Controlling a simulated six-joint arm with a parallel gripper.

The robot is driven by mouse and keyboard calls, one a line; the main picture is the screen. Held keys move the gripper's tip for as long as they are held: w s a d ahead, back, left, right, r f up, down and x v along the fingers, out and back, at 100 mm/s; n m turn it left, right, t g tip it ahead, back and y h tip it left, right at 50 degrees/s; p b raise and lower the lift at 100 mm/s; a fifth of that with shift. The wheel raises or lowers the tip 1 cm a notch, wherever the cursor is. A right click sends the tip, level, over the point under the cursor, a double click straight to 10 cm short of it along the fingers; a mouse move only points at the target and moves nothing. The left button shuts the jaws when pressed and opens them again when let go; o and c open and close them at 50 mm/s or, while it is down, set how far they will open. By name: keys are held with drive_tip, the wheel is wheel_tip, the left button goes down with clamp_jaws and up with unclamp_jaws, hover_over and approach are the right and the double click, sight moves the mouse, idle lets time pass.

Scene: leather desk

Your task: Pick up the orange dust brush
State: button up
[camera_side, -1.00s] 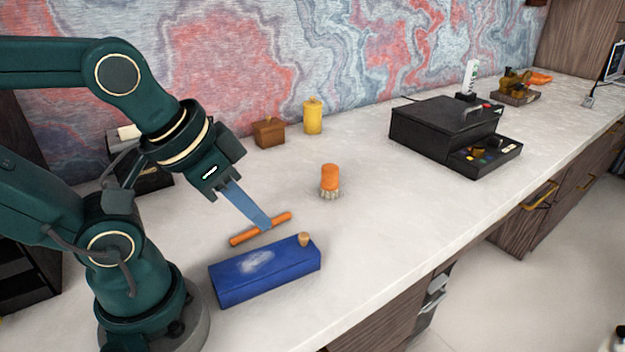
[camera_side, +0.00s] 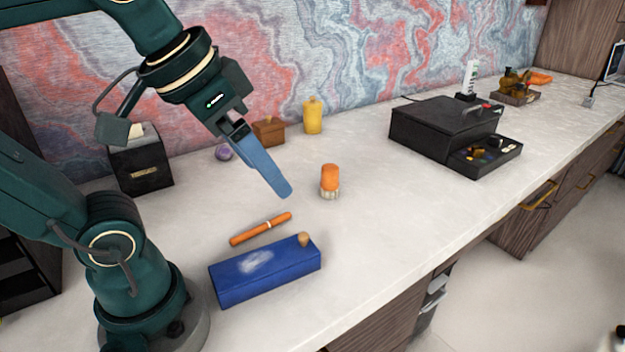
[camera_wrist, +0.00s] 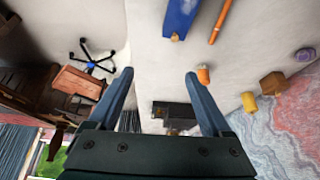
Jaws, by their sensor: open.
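The orange dust brush (camera_side: 329,177) stands upright on the white counter, orange handle up and pale bristles down, in the middle of the side view. It also shows in the wrist view (camera_wrist: 203,75), near the tip of the right finger. My gripper (camera_side: 283,192) has blue fingers and is in the air to the left of the brush, apart from it. In the wrist view the two fingers (camera_wrist: 160,80) are spread wide with nothing between them.
An orange stick (camera_side: 261,229) and a blue box (camera_side: 265,272) with a cork-like knob lie in front. A wooden box (camera_side: 269,131), a yellow jar (camera_side: 312,116) and a purple ball (camera_side: 224,152) stand behind. A black case (camera_side: 440,125) is right. Counter around the brush is clear.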

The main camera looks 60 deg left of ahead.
drive_tip(key=w+a+r, duration=0.2)
drive_tip(key=w+r, duration=0.1)
drive_tip(key=w, duration=0.3)
drive_tip(key=n+g+y, duration=0.1)
drive_tip(key=n, duration=0.1)
hover_over(330, 167)
wheel_tip(330, 167, down, 5)
drive_tip(key=f, duration=1.4)
drive_tip(key=shift+s, duration=0.3)
drive_tip(key=shift+x, duration=2.55)
drive_tip(key=shift+a, duration=0.1)
drive_tip(key=shift+c, duration=0.3)
clamp_jaws()
